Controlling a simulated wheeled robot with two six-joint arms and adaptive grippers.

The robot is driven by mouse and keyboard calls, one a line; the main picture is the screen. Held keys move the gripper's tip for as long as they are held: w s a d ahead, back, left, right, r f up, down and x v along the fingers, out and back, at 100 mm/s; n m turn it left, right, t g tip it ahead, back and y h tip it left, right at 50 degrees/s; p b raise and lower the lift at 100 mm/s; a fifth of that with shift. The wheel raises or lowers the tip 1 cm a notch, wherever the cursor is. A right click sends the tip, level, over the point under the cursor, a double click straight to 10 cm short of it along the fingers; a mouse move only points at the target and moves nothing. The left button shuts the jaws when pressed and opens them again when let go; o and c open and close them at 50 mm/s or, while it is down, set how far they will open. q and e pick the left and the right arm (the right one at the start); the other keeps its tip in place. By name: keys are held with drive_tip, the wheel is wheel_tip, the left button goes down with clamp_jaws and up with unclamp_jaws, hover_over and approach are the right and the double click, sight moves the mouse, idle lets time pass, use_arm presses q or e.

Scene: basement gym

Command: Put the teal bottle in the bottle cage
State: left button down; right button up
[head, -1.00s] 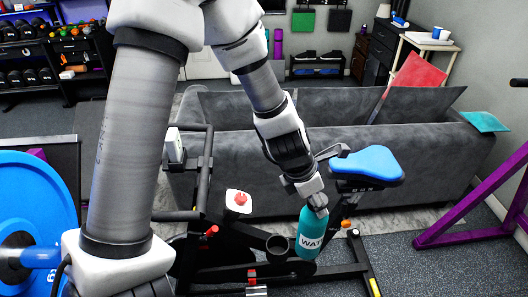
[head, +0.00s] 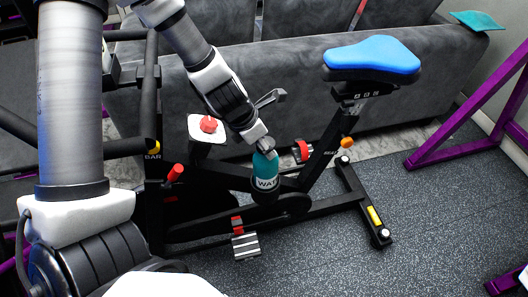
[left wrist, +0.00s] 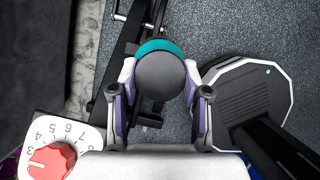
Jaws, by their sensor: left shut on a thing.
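The teal bottle (head: 266,166) stands about upright beside the exercise bike's frame, its white label facing the head camera. My left gripper (head: 265,151) is shut on its top from above. In the left wrist view, the gripper's fingers (left wrist: 160,72) lie on both sides of the grey cap (left wrist: 160,78), with a teal rim of the bottle (left wrist: 158,46) showing beyond it. The black bottle cage (head: 262,194) is at the bottle's lower end and the bottom of the bottle is hidden there. I cannot tell how deep the bottle sits in it. My right gripper is out of view.
The bike has a blue saddle (head: 372,57), a red knob (head: 208,125) on a white dial plate and a pedal (head: 245,246). A grey sofa (head: 285,95) stands behind. A purple rack (head: 470,140) is at the right.

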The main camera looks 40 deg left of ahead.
use_arm(q)
drive_tip(key=shift+f, duration=0.85)
drive_tip(key=shift+r, duration=0.15)
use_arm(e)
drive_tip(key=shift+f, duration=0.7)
use_arm(q)
drive_tip(key=c, duration=1)
unclamp_jaws()
drive_tip(key=o, duration=0.5)
drive_tip(key=shift+c, duration=0.2)
